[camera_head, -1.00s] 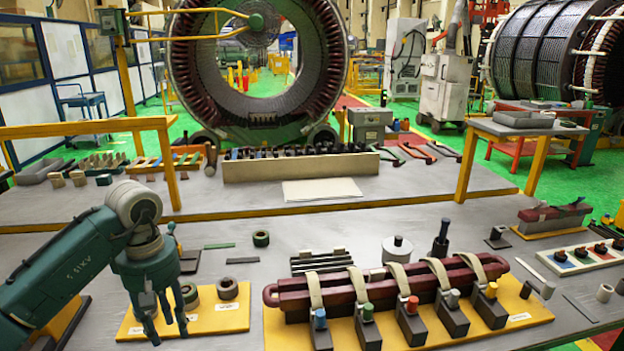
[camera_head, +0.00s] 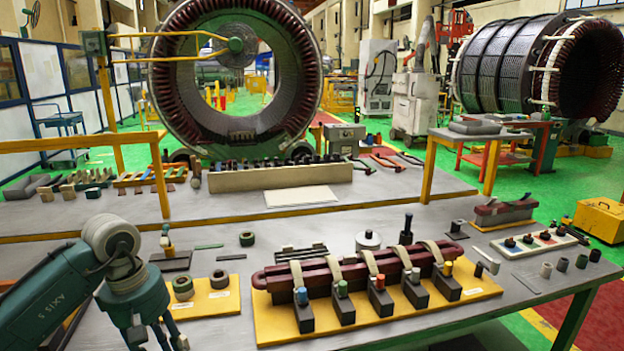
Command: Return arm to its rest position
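My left arm (camera_head: 62,282) comes in from the lower left, and its gripper (camera_head: 160,342) hangs down at the bottom edge of the picture. Its fingers look spread, with nothing seen between them; the tips are at or past the frame edge. The gripper is in front of a small yellow board (camera_head: 222,303) that carries dark rings (camera_head: 219,279). A dark red coil (camera_head: 335,279) lies on a larger yellow board (camera_head: 275,322), held by straps and dark blocks with coloured tops. My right arm is not in view.
The grey bench (camera_head: 420,225) also carries a pale spool (camera_head: 368,240), a tray of small parts (camera_head: 530,243) and a second, smaller coil (camera_head: 503,213). Behind is a bench with a long parts rack (camera_head: 280,175). A large stator ring (camera_head: 170,90) stands beyond.

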